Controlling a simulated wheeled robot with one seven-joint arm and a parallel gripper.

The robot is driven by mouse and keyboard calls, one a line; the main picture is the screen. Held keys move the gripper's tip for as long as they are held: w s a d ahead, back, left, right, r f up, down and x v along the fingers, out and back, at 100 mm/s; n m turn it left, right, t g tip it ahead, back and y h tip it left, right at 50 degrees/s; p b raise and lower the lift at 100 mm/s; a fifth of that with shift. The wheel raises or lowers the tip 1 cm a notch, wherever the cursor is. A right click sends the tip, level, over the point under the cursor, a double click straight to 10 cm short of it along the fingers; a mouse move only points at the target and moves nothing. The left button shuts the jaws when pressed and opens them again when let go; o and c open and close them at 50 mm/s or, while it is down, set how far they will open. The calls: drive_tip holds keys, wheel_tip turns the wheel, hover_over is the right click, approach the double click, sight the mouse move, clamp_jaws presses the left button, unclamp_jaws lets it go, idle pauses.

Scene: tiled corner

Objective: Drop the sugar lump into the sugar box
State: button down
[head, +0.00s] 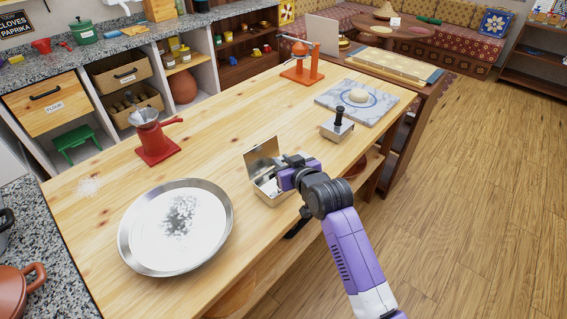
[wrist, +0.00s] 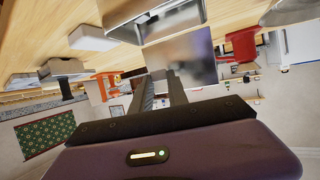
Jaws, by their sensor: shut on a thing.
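The sugar box (head: 262,152) is a shiny metal box with its hinged lid standing open, on the wooden table. In the wrist view its reflective metal (wrist: 180,55) fills the space beyond my fingers. My gripper (head: 288,162) is at the right side of the box, close to its opening, and covers part of it. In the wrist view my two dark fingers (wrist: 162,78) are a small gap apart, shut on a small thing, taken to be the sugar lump. The lump itself cannot be made out clearly.
A round metal tray (head: 140,243) with white grains lies left of the box. A red grinder (head: 158,150) stands behind it. A metal press (head: 337,128) and a marble slab (head: 340,103) with dough are to the right. An orange-red juicer (head: 302,72) stands farther back. A whitish block (wrist: 93,38) shows in the wrist view.

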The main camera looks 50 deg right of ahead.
drive_tip(key=shift+f+b, duration=2.3)
drive_tip(key=shift+f, duration=0.45)
drive_tip(key=c, duration=1.2)
unclamp_jaws()
drive_tip(key=v, duration=0.8)
drive_tip(key=shift+b, duration=0.35)
drive_tip(key=shift+w, duration=0.1)
